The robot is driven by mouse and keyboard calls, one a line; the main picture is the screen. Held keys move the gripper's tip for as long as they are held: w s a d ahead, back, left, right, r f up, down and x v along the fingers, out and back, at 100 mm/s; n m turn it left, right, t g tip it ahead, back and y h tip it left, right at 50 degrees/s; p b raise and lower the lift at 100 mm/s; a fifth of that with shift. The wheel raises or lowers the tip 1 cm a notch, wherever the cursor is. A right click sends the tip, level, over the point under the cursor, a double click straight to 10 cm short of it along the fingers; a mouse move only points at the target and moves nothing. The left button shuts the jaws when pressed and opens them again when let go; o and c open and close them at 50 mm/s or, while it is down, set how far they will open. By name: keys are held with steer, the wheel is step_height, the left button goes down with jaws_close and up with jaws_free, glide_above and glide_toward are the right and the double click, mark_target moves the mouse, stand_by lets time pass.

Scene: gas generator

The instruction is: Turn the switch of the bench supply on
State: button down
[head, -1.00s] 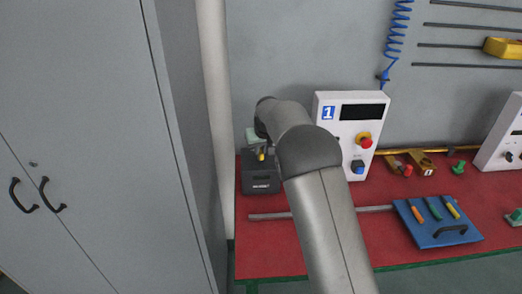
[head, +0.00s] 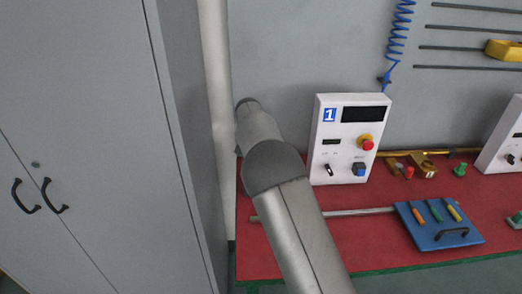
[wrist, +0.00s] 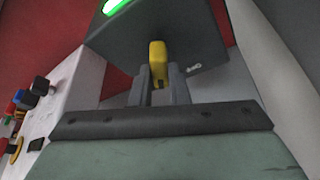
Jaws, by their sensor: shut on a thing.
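The bench supply (wrist: 200,45) is a dark grey box filling the top of the wrist view. It has a yellow switch lever (wrist: 157,52) on its face and a lit green element (wrist: 115,5) at the upper edge. My gripper (wrist: 160,84) is shut on the yellow lever, with one grey finger on each side of it. The lever's far end and base are partly hidden by the fingers. In the head view my arm hides the bench supply, the lever and my gripper.
A white control box marked 1 (head: 323,150) stands right of my arm on the red table (head: 375,240). A metal rod (head: 350,212) and a blue tray (head: 415,229) lie in front. A grey cabinet (head: 85,120) and a pale pipe (head: 214,100) are at the left.

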stand_by(0.4)
steer(key=c, duration=1.4)
jaws_free()
steer(key=shift+r, duration=0.15)
steer(key=b+v, duration=0.2)
steer(key=v, duration=1.5)
steer(key=shift+a+r+b, duration=0.1)
steer(key=shift+a+b, duration=0.05)
steer(key=shift+b, duration=0.2)
